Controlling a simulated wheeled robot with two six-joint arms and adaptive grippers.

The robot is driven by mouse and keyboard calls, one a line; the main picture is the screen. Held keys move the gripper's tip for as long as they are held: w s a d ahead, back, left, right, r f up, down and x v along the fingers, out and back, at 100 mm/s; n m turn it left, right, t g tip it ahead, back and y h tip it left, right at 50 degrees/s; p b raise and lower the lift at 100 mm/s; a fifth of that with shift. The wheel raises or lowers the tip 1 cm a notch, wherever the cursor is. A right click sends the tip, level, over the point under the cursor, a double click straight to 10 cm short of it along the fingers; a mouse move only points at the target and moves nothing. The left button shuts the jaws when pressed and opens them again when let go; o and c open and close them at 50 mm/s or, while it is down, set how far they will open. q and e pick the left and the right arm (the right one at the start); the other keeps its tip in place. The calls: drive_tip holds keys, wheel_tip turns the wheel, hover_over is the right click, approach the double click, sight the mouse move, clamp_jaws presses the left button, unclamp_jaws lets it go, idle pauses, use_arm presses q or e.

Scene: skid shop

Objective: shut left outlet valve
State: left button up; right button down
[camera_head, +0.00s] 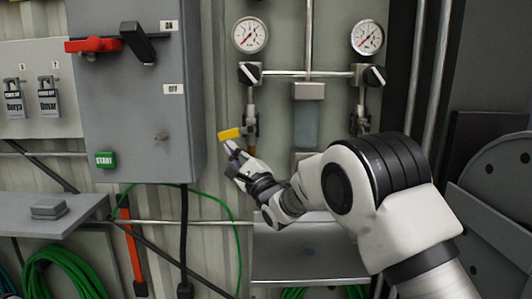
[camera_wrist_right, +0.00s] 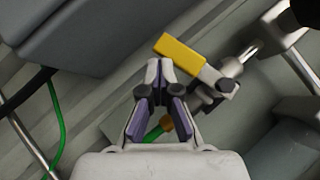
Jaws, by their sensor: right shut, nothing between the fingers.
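The left outlet valve (camera_head: 251,127) sits on the pipe under the left gauge. Its yellow lever (camera_head: 230,134) sticks out to the left, roughly level, across the vertical pipe. In the right wrist view the yellow lever (camera_wrist_right: 180,50) lies just beyond the fingertips, with the valve body (camera_wrist_right: 222,84) to its right. My right gripper (camera_head: 231,149) is just below the lever, its fingers (camera_wrist_right: 160,66) shut and empty. I cannot tell whether the fingertips touch the lever. My left gripper is not in view.
Two round gauges (camera_head: 250,35) and black-and-white knobs (camera_head: 249,73) sit above. A second valve (camera_head: 360,122) is at the right, partly hidden by my arm. A green cable (camera_head: 238,225) hangs below.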

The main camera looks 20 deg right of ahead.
drive_tip(key=shift+w+a+r, duration=0.15)
drive_tip(key=shift+a+r, duration=0.3)
drive_tip(key=shift+r, duration=0.25)
idle(0.3)
drive_tip(key=s+a+f+b, duration=0.1)
drive_tip(key=s+f+b, duration=0.5)
drive_tip(key=f, duration=0.5)
drive_tip(key=shift+s+a, duration=0.3)
drive_tip(key=shift+s, duration=0.15)
